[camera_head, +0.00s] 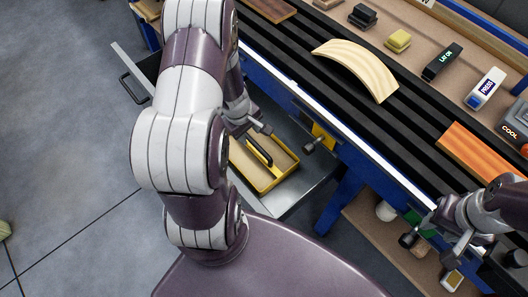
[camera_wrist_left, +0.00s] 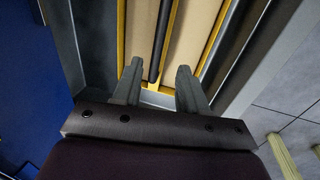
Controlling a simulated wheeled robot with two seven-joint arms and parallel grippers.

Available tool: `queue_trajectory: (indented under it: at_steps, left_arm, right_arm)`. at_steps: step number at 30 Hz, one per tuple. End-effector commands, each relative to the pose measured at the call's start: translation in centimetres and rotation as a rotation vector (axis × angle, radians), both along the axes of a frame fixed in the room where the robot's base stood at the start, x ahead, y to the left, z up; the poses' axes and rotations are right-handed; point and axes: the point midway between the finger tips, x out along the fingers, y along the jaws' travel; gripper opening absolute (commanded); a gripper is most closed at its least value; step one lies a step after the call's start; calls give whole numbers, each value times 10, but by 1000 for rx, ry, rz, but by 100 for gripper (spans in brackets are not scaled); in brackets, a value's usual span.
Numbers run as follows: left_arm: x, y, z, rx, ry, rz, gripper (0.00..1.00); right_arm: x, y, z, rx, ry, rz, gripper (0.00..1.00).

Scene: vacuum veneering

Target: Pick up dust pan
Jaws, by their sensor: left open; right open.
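The dust pan is a yellow-edged tray (camera_head: 283,178) with a beige inside and a black bar handle (camera_head: 259,149). It lies in an open grey drawer (camera_head: 300,186) below the bench. My left gripper (camera_head: 262,128) is above the drawer, by the far end of the handle, partly hidden by my arm. In the left wrist view its fingers (camera_wrist_left: 157,75) are apart and empty, pointing at the pan (camera_wrist_left: 197,30), with the black handle (camera_wrist_left: 162,40) between their lines. I cannot tell how far above it they are. My right gripper (camera_head: 432,246) is open and empty at the lower right.
The bench top (camera_head: 340,115) is dark and slatted. A curved wooden piece (camera_head: 358,68) and an orange board (camera_head: 482,154) lie on it. Several small items stand on the back shelf (camera_head: 420,42). A blue leg (camera_head: 338,200) is right of the drawer.

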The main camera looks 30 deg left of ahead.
Motion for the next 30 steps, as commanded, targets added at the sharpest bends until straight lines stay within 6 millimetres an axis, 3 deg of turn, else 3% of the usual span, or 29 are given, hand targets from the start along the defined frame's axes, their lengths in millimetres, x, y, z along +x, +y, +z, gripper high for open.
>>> queue_trajectory:
  at_steps: [1, 8, 14, 23, 27, 30]
  left_arm:
    - [2, -1, -16, 0, 1, -2, 42]
    - [8, -4, -44, 1, 0, -3, 42]
    - [15, -10, -81, 0, 1, -4, 42]
    - [17, -10, -86, 1, 0, -4, 42]
    - [17, -10, -86, 1, 0, -4, 0]
    - [17, -10, -85, 2, 0, -4, 0]
  right_arm:
    - [0, 0, -10, 0, 0, 0, 43]
    - [0, 0, -19, 0, 0, 0, 43]
    - [0, 0, -30, 0, 0, 0, 43]
    - [0, 0, -30, 0, 0, 0, 43]
    - [0, 0, -30, 0, 0, 0, 43]
    - [0, 0, -30, 0, 0, 0, 43]
